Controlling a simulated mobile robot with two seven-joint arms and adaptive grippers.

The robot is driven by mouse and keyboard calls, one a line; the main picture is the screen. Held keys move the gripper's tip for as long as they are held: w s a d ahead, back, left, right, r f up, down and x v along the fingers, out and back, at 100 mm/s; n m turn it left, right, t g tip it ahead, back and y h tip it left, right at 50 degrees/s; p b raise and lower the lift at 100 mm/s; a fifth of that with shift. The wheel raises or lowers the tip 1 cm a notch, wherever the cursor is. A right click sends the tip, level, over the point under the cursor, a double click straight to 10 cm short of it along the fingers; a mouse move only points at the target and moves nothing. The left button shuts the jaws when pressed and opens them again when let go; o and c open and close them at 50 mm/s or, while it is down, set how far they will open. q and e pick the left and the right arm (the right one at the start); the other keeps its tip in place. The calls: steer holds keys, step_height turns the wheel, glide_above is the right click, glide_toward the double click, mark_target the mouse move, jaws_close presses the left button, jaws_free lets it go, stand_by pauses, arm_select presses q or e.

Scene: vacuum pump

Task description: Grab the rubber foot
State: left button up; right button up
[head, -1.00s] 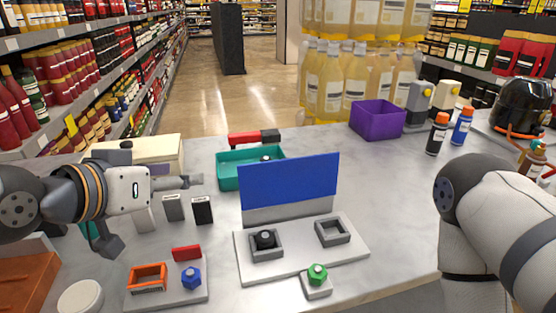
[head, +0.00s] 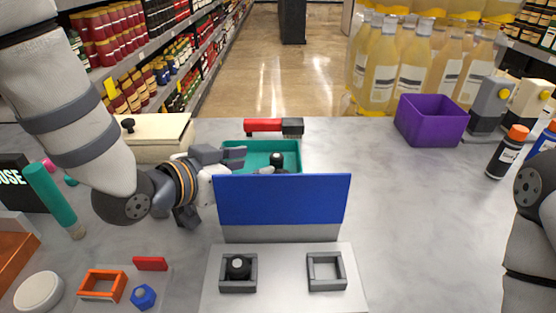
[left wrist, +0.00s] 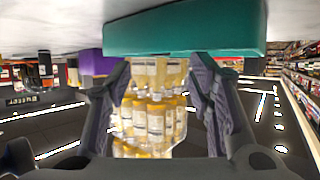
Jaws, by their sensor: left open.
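A black knob-like piece, apparently a rubber foot (head: 278,158), stands in the teal tray (head: 293,147) behind the blue panel. A similar black piece (head: 238,267) sits in the left square grey holder on the light plate. My left gripper (head: 240,160) is open at the tray's left side, its fingers pointing right toward the foot; the blue panel hides part of it. In the left wrist view, which appears upside down, the open fingers (left wrist: 161,65) have nothing visible between them and the teal tray (left wrist: 185,30) spans the top. My right gripper is out of view.
The blue panel (head: 282,200) stands upright just in front of the tray. A red and black tool (head: 272,126) lies behind it. A cream box (head: 152,138) is at the left, a purple bin (head: 432,120) at the right. The table right of the panel is clear.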

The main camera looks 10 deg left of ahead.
mark_target(274, 158)
arm_select(q)
steer(key=b+x, duration=0.1)
steer(key=x, duration=0.6)
steer(key=shift+w+d, duration=0.1)
steer(key=shift+w+r, duration=0.1)
steer(key=shift+r, duration=0.15)
steer(key=shift+c, duration=0.6)
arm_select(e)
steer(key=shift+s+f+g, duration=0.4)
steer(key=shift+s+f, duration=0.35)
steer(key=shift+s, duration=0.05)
arm_select(q)
jaws_close()
